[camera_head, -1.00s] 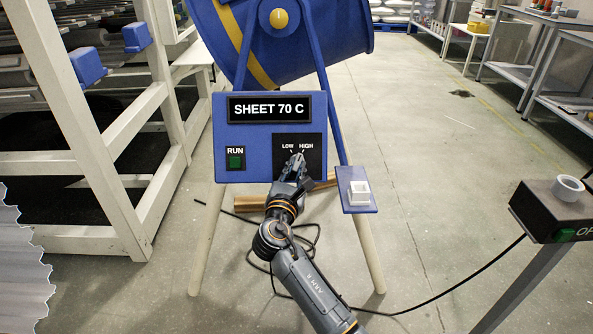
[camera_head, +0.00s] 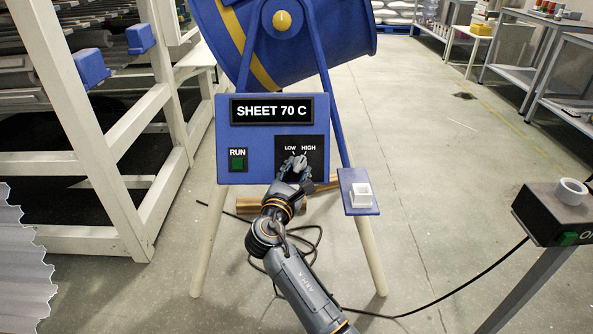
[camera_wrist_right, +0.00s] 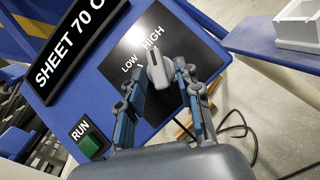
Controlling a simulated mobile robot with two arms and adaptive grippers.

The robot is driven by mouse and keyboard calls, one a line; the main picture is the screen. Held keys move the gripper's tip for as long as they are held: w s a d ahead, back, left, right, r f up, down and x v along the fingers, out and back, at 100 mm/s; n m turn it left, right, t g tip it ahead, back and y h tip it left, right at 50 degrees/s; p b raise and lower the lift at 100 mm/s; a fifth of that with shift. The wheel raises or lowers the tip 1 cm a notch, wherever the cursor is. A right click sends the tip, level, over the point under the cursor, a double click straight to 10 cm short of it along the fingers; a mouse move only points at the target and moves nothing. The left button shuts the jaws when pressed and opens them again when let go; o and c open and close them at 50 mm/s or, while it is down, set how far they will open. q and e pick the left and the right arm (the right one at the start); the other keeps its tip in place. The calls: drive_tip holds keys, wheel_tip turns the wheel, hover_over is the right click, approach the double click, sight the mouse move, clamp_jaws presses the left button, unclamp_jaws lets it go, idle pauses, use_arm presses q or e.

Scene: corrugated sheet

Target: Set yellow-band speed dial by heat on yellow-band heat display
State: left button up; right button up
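The blue panel below the yellow-banded drum (camera_head: 262,45) carries a black heat display (camera_head: 272,110) reading "SHEET 70 C". The speed dial (camera_head: 299,161) is a grey pointer knob on a black plate marked LOW and HIGH. In the right wrist view the knob (camera_wrist_right: 157,68) appears to point toward HIGH. My right gripper (camera_head: 297,171) is in front of the dial. In the right wrist view its fingers (camera_wrist_right: 162,82) are apart, one on each side of the knob; I cannot tell whether they touch it. My left gripper is not in view.
A green RUN button (camera_head: 238,163) is left of the dial. A small blue shelf with a white square part (camera_head: 361,195) sits at the panel's right. A black box (camera_head: 556,214) on a post stands far right. A white rack (camera_head: 100,150) fills the left. A cable lies on the floor.

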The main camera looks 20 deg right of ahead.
drive_tip(key=shift+r, duration=0.1)
wheel_tip(320, 180, up, 10)
idle(0.6)
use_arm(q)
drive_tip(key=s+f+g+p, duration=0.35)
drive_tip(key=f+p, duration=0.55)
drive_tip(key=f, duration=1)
use_arm(e)
drive_tip(key=s+a+f+n+t+y, duration=0.1)
drive_tip(key=s+a+f+n+y, duration=0.15)
drive_tip(key=s+f, duration=0.3)
drive_tip(key=s+a+f+n+t+y, duration=0.1)
drive_tip(key=s+f+n, duration=0.25)
drive_tip(key=s, duration=0.25)
drive_tip(key=shift+h, duration=0.25)
drive_tip(key=b+x, duration=0.2)
drive_tip(key=x, duration=0.9)
drive_tip(key=shift+w+f, duration=0.2)
drive_tip(key=shift+w, duration=0.15)
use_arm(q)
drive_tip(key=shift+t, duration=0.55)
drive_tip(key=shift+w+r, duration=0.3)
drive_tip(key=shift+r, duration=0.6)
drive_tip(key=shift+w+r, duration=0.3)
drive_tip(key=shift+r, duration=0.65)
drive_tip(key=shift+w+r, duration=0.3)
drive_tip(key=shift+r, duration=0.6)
use_arm(e)
drive_tip(key=shift+w+d, duration=0.25)
drive_tip(key=shift+w, duration=0.4)
